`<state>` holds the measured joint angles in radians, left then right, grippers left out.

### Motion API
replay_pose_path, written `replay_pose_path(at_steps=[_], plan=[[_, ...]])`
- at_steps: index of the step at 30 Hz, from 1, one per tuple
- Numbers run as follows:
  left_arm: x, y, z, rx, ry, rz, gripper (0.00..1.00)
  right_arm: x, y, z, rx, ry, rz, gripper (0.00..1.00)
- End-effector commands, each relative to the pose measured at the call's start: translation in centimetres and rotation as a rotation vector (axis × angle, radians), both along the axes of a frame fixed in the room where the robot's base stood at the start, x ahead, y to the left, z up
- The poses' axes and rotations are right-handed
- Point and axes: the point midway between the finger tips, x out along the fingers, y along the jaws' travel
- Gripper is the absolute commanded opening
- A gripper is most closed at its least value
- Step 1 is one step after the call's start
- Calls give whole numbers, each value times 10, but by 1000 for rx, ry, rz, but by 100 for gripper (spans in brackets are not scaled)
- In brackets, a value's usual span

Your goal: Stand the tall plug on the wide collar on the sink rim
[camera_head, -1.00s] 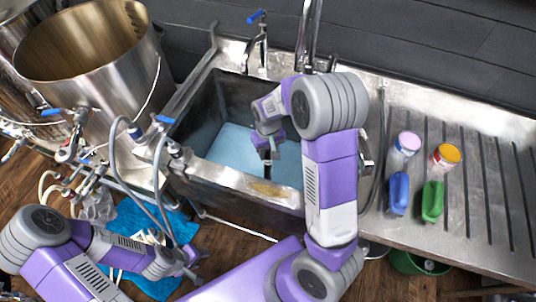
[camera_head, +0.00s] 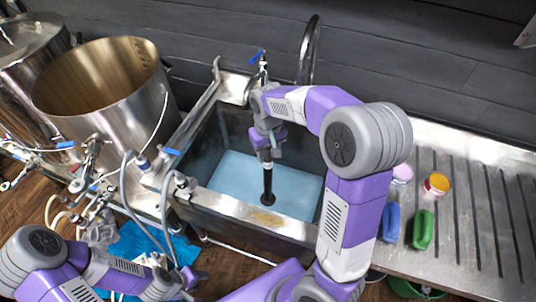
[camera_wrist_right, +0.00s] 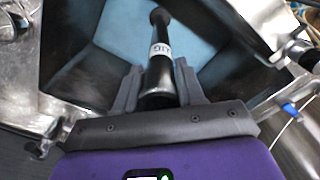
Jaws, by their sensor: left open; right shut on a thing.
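The tall plug (camera_head: 267,181) is a black rod with a white band and a wider dark foot, and it hangs nearly upright over the sink basin. My right gripper (camera_head: 267,145) is shut on its upper part. In the right wrist view, the plug (camera_wrist_right: 160,58) stands out between the two fingers (camera_wrist_right: 158,88), with dark lettering on its white band. I cannot make out the wide collar; a yellowish-brown patch (camera_head: 265,218) shows on the front sink rim (camera_head: 222,203). My left gripper (camera_head: 192,279) is open and empty at the lower left, in front of the sink.
The sink basin (camera_head: 235,172) has a pale blue bottom. A tap (camera_head: 262,68) and a curved spout stand at the back. Hoses and valves crowd the left, beside a steel pot (camera_head: 110,95).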

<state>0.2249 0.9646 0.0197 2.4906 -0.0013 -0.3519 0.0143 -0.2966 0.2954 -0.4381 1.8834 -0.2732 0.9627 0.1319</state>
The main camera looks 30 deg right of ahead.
Motion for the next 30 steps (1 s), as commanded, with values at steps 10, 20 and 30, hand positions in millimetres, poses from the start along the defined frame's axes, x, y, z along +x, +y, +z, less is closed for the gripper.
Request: replay_pose_path(at_steps=[10,20,30], plan=[[0,0,41,0,0,0,43,0,0,46,0,-2,0,0],[0,0,74,0,0,0,43,0,0,83,0,-2,0,0],[0,0,107,0,0,0,43,1,0,121,1,-3,-1,0]])
